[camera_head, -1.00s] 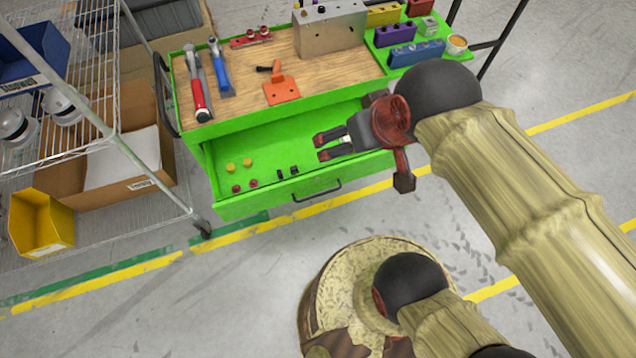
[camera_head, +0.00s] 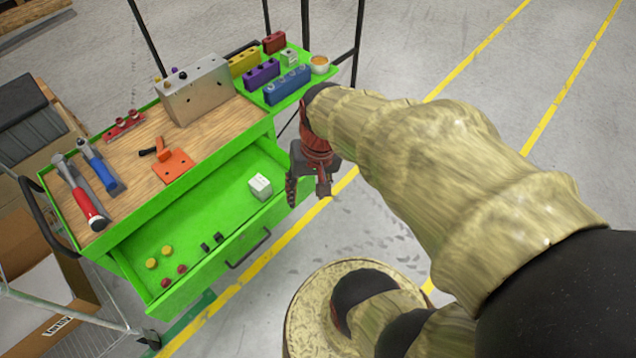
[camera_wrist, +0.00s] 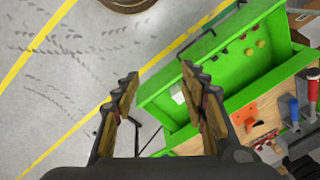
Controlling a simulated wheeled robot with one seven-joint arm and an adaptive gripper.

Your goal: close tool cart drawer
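The green tool cart drawer (camera_head: 200,215) is pulled out from under the cart's wooden top (camera_head: 135,160). Its black bar handle (camera_head: 248,250) is on the front panel. The drawer also shows in the wrist view (camera_wrist: 232,72), with its handle toward the upper middle. My gripper (camera_head: 308,190) is beside the drawer's right end in the head view, pointing down, apart from the handle. In the wrist view my gripper (camera_wrist: 160,72) has its two fingers spread with nothing held between them. The drawer's inner back is hidden under the top.
The drawer holds a white block (camera_head: 260,187), yellow and red caps and small black pieces. Hammers (camera_head: 85,190), an orange bracket (camera_head: 174,165) and a metal box (camera_head: 195,90) are on top. A wire rack stands at left. Floor in front is partly clear.

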